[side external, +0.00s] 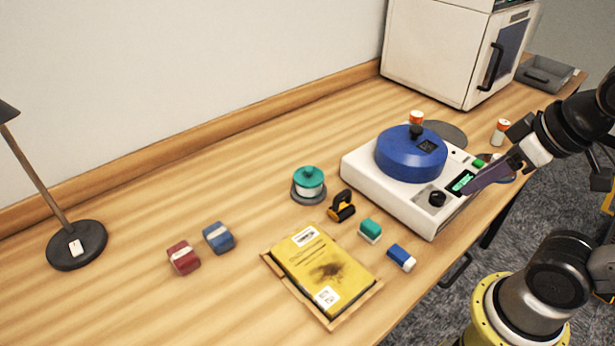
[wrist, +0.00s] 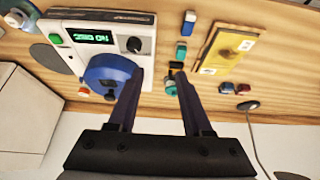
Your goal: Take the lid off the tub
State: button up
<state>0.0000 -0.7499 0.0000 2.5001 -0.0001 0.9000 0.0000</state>
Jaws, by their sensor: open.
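The tub (side external: 309,190) is small and white, with a teal lid (side external: 308,176) on it that has a round knob. It stands upright on a dark grey round base left of the white machine. In the wrist view the teal lid (wrist: 170,83) shows between my fingers, nearer the right one, partly hidden. My gripper (side external: 468,190) is open and empty. In the side view it is in front of the machine's display, well to the right of the tub. In the wrist view the gripper (wrist: 158,76) has its fingers spread wide.
The white machine (side external: 385,196) with a blue round top (side external: 408,160) stands between my gripper and the tub. A black-and-yellow clip-like thing (side external: 341,207), a green block (side external: 370,230) and a yellow envelope in a tray (side external: 270,257) are near the tub.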

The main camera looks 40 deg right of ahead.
jog(key=o, duration=0.8)
